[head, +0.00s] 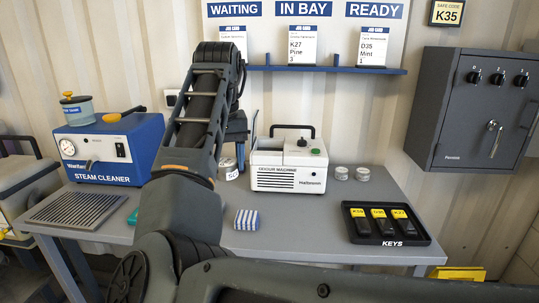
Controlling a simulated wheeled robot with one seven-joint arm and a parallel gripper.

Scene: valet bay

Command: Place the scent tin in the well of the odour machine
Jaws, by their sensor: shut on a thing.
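The odour machine (289,170) is a white box with a dark grille and a black handle, standing at the back middle of the table. Its top carries a dark round part and a green button; I cannot make out the well clearly. My gripper (234,158) points down just left of the machine, partly hidden by my arm. It is shut on a pale scent tin (231,173) with dark lettering, low over or on the table; I cannot tell if the tin touches it. Two more small silvery tins (341,173) (362,174) stand right of the machine.
A blue steam cleaner (105,150) and a grille (77,210) are on the left. A striped cloth (247,220) lies in front of the machine. A black key tray (415,238) is at the right. A blue card shelf (325,69) and a grey safe (474,110) are on the wall.

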